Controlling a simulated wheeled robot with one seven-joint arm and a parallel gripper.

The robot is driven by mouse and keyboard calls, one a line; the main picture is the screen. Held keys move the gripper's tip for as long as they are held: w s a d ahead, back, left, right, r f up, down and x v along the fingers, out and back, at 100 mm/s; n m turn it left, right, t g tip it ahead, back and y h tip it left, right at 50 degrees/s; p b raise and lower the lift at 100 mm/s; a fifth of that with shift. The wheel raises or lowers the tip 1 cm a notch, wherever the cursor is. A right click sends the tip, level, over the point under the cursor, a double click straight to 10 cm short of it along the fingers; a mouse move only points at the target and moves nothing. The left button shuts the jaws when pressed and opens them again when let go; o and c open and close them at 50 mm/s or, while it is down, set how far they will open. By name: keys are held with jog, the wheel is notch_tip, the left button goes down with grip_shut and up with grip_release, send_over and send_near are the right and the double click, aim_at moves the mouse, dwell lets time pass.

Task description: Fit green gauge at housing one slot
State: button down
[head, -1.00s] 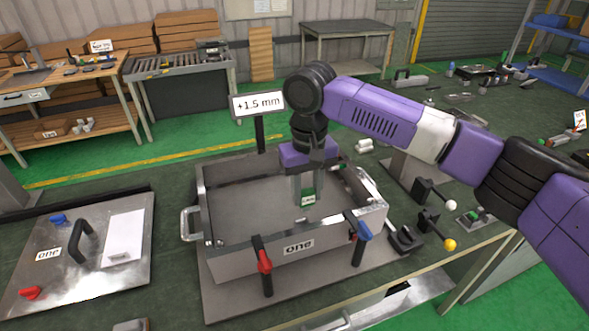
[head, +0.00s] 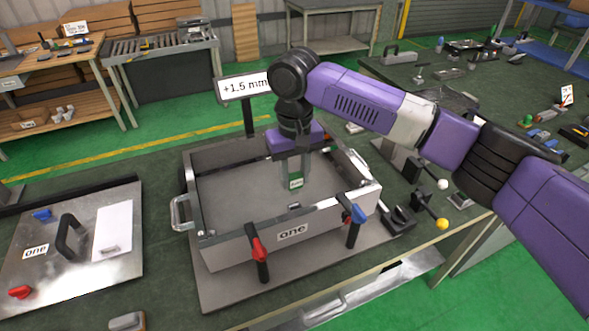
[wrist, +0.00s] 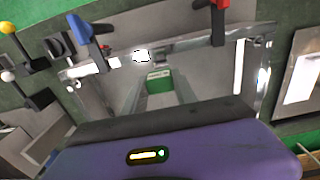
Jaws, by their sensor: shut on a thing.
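Housing one (head: 228,250) is an open grey metal box with an "one" label on its front wall. My gripper (head: 296,186) is inside its outline, pointing down, shut on the green gauge (head: 297,182). The gauge is a small green block with a white label; it also shows between the fingers in the wrist view (wrist: 158,79). A small dark fitting (head: 294,206), possibly the slot, shows by the inner front wall just below the gauge. I cannot tell whether the gauge touches it.
A red-handled clamp (head: 260,255) and a blue-handled clamp (head: 355,222) stand at the front wall. A "+1.5 mm" sign (head: 243,87) stands behind. A lid plate (head: 75,245) lies left. Yellow and white knobbed levers (head: 441,224) stand right.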

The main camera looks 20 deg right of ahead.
aim_at(295, 188)
jog(key=shift+f+b, duration=0.5)
jog(key=shift+f, duration=1.45)
jog(key=shift+p, duration=1.3)
jog(key=shift+f+b, duration=0.35)
jog(key=shift+f, duration=1.3)
dwell(0.4)
jog(key=c, duration=0.9)
grip_release()
jog(key=shift+r+b, duration=0.9)
jog(key=shift+r, duration=3)
